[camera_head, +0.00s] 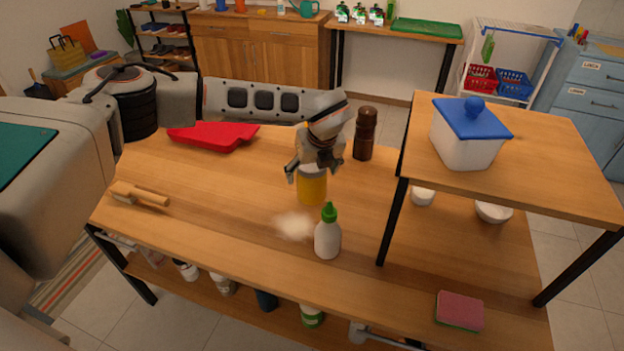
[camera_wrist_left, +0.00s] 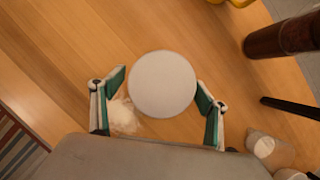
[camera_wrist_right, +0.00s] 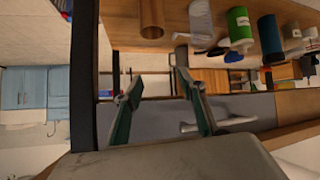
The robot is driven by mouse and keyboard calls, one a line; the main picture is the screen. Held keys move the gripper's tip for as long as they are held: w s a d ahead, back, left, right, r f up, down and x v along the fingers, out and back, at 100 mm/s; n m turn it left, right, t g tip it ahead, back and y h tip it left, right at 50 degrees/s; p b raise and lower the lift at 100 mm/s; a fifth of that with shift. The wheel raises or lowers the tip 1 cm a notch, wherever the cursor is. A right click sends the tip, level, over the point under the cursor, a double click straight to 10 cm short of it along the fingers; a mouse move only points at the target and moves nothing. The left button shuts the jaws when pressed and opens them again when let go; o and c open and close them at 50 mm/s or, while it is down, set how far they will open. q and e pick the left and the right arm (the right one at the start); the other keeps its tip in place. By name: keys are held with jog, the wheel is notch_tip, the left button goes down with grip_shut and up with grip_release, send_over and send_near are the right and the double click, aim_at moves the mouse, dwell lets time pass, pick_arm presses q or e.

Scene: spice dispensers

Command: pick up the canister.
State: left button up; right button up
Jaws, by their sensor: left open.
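A yellow canister (camera_head: 312,188) stands upright on the wooden table, its upper part partly hidden by my left gripper (camera_head: 315,168). In the left wrist view its pale round top (camera_wrist_left: 162,84) lies between the two spread fingers of my left gripper (camera_wrist_left: 160,88). The left gripper is open, above and around the top, with a visible gap at least on the left side. My right gripper (camera_wrist_right: 159,82) shows only in its own wrist view, with its fingers apart and nothing held between them.
A green-capped white bottle (camera_head: 327,235) and a pale powder patch (camera_head: 294,225) lie in front of the canister. A dark brown mill (camera_head: 365,134) stands behind right, a red tray (camera_head: 213,136) behind left. A raised shelf (camera_head: 560,150) holding a blue-lidded white container (camera_head: 466,140) is at right.

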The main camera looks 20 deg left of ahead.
pick_arm(q)
jog(key=shift+w+a+f, duration=0.15)
jog(key=shift+w+f, duration=0.1)
jog(key=shift+f, duration=0.3)
jog(key=c, duration=1.3)
jog(key=shift+r, duration=0.15)
